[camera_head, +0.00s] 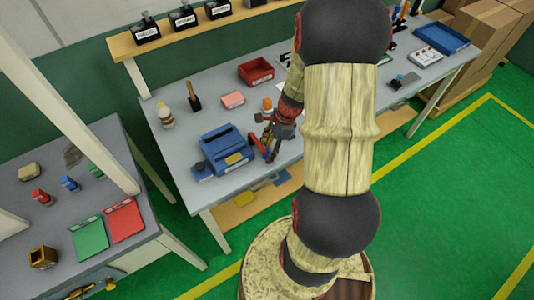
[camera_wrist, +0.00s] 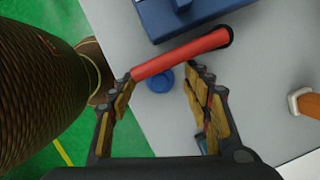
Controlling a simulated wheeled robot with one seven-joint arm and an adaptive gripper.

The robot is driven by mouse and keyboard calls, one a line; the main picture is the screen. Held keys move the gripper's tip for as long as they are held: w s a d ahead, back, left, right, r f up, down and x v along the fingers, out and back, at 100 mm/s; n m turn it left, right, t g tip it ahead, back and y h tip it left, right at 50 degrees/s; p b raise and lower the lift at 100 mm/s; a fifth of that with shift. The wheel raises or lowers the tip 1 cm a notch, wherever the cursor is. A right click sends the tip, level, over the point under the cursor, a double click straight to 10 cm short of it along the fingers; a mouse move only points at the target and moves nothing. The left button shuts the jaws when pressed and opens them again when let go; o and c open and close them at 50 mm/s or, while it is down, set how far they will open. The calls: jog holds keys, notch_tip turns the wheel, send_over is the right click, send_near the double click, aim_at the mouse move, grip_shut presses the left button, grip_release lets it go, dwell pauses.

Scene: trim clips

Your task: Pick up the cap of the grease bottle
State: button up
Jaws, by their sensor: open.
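I cannot tell for certain which thing is the grease bottle's cap. A small round blue piece (camera_wrist: 157,84) lies low between my fingers in the wrist view, partly covered by a red bar with a dark end (camera_wrist: 185,52). My gripper (camera_wrist: 163,78) is open, its fingers on either side of the blue piece, with nothing clearly held. In the head view my gripper (camera_head: 270,135) is just right of the blue box. A small bottle with an orange top (camera_head: 267,104) stands behind it; an orange and white thing also shows at the right of the wrist view (camera_wrist: 307,102).
A blue box-shaped device (camera_head: 226,150) stands close to my gripper. A pale bottle (camera_head: 165,116), a pink block (camera_head: 233,99) and a red tray (camera_head: 255,72) are on the grey bench (camera_head: 180,150). My arm hides the bench's middle.

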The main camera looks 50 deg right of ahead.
jog(key=shift+c, duration=0.6)
jog(key=c, duration=0.7)
jog(key=shift+r, duration=0.1)
